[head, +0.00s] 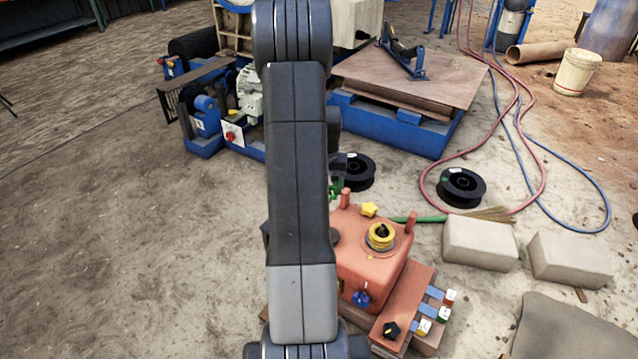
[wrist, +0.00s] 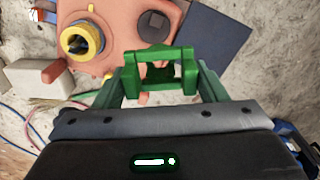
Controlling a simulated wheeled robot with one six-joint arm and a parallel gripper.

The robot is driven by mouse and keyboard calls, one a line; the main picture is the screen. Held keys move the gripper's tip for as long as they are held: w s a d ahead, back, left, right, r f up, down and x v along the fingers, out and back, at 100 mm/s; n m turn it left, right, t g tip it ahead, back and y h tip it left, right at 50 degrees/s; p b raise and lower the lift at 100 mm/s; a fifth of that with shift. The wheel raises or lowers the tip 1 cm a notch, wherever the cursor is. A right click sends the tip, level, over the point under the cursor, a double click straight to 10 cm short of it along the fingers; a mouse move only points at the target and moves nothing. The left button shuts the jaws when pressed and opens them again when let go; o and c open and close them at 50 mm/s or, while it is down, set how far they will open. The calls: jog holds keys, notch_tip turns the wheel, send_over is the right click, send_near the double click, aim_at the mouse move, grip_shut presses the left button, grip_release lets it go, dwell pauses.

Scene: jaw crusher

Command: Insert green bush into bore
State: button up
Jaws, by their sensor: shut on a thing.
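The orange housing (head: 370,268) stands on the ground in front of me; its top also shows in the wrist view (wrist: 112,22). A yellow ring with a dark centre (head: 380,240) sits on its top, and shows in the wrist view (wrist: 78,40). A dark round or many-sided spot (wrist: 154,26) lies in the same top; I cannot tell if it is the bore. My gripper (wrist: 158,72) is shut on the green bush (wrist: 160,82), just beyond the housing's edge in the wrist view. My arm hides much of the housing's left side in the head view.
A yellow star knob (head: 369,209) and orange posts rise from the housing. Blocks (head: 480,243) and a green-handled broom (head: 430,219) lie to the right. Black spools (head: 461,187), hoses and a blue-framed table (head: 400,125) stand behind. Ground at left is clear.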

aim_at(383, 225)
jog(key=s+d+f+m, duration=0.1)
jog(key=d+f, duration=0.3)
jog(key=d, duration=0.5)
jog(key=s+d+f+m, duration=0.1)
jog(key=d+f+m, duration=0.3)
jog(key=d, duration=0.5)
jog(key=shift+s+d+f, duration=0.2)
jog(key=shift+s+f, duration=0.15)
jog(key=shift+f, duration=0.1)
jog(key=shift+f+b, duration=2.25)
jog(key=shift+f, duration=1.35)
jog(key=o, duration=1.2)
jog(key=shift+o, duration=0.2)
notch_tip(383, 225, up, 14)
jog(key=p, duration=0.4)
jog(key=shift+f, duration=0.15)
